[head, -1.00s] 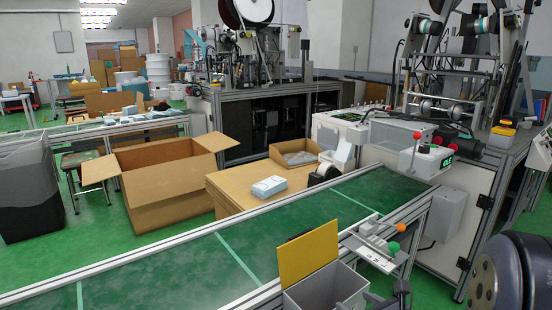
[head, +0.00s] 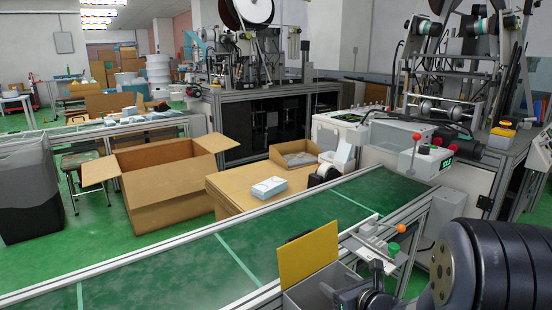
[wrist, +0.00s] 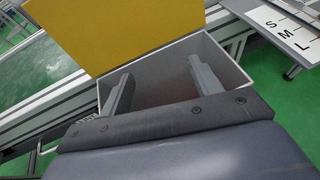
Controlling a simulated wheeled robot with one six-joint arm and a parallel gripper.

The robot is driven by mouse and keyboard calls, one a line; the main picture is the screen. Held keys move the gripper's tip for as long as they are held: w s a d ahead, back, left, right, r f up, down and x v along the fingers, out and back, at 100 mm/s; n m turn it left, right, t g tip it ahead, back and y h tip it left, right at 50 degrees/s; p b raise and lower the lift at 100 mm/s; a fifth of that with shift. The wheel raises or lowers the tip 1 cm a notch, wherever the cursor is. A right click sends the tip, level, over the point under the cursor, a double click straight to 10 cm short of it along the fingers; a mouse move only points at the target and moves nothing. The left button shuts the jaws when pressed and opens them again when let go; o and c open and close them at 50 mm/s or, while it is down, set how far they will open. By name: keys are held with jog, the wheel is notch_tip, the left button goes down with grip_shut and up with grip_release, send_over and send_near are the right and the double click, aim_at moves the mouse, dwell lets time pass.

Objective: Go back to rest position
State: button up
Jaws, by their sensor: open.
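My gripper (wrist: 160,88) is open in the wrist view, its two grey fingers apart with nothing between them. The fingers show in front of the grey box (wrist: 222,57) with the raised yellow panel (wrist: 130,30). In the head view my dark arm covers the lower right, and part of my gripper (head: 352,296) shows at the bottom edge by the same box (head: 300,296). The yellow panel (head: 309,257) stands at the box's back side. I cannot tell whether the fingertips are inside the box or above it.
The green conveyor (head: 300,225) runs diagonally behind the box. A small shelf with orange and green knobs (head: 376,238) stands close to my arm; its S, M, L plate (wrist: 285,28) shows in the wrist view.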

notch_tip(320, 180, up, 21)
jog(key=s+m+h+p, duration=0.1)
jog(key=p, duration=2.7)
jog(key=shift+a+r, duration=0.2)
jog(key=shift+a, duration=0.25)
